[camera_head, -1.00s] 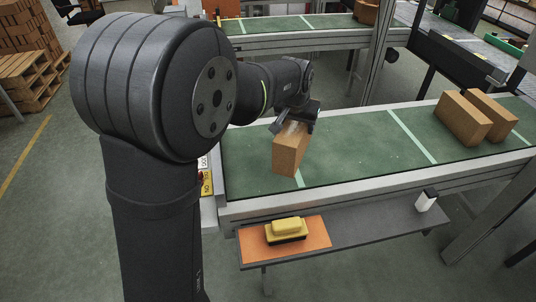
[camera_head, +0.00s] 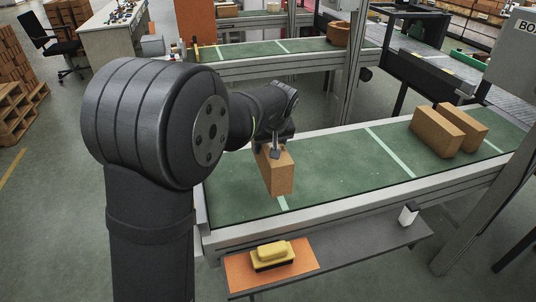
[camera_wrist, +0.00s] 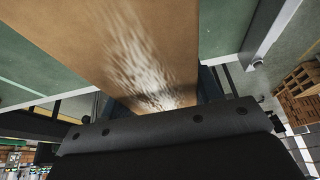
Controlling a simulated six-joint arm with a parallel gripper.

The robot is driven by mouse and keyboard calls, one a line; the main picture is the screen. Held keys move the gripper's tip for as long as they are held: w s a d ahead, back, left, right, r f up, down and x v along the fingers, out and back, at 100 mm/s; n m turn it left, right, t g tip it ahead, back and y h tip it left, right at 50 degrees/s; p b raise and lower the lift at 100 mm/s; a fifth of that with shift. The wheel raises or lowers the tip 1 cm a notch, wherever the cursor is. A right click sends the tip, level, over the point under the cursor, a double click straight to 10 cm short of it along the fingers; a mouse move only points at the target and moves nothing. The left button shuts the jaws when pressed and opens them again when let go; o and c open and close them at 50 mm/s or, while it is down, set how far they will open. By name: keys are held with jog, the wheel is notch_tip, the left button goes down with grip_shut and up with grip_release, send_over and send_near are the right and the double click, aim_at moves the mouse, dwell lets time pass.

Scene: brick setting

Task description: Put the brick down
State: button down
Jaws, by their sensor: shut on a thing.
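A tan brick (camera_head: 278,172) is held in my gripper (camera_head: 274,148) over the near green conveyor belt (camera_head: 330,170), towards its left end. The brick stands on edge, close to a pale stripe on the belt. I cannot tell whether its underside touches the belt. In the wrist view the brick (camera_wrist: 120,40) fills the upper middle, with a whitish scuffed patch on its face. My gripper's dark body (camera_wrist: 170,130) crosses the lower part of that view, and the fingertips are mostly hidden.
Two tan bricks (camera_head: 437,131) (camera_head: 463,128) stand side by side at the belt's right. A shelf (camera_head: 350,248) below the belt's front holds a yellow-topped brush (camera_head: 270,252) and a small white object (camera_head: 408,214). The belt between the held brick and the pair is clear.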

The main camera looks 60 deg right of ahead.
jog(key=shift+w+d+f, duration=0.25)
jog(key=shift+w+f, duration=1.2)
jog(key=shift+f, duration=0.05)
jog(key=shift+w+d+f, duration=0.2)
jog(key=shift+w+f, duration=1.25)
jog(key=shift+f, duration=0.05)
jog(key=shift+w+d+f, duration=0.25)
jog(key=shift+w+f, duration=1.2)
jog(key=shift+f, duration=0.05)
jog(key=shift+f, duration=0.15)
jog(key=shift+c, duration=2.2)
grip_release()
jog(key=shift+f, duration=0.1)
jog(key=v, duration=1.2)
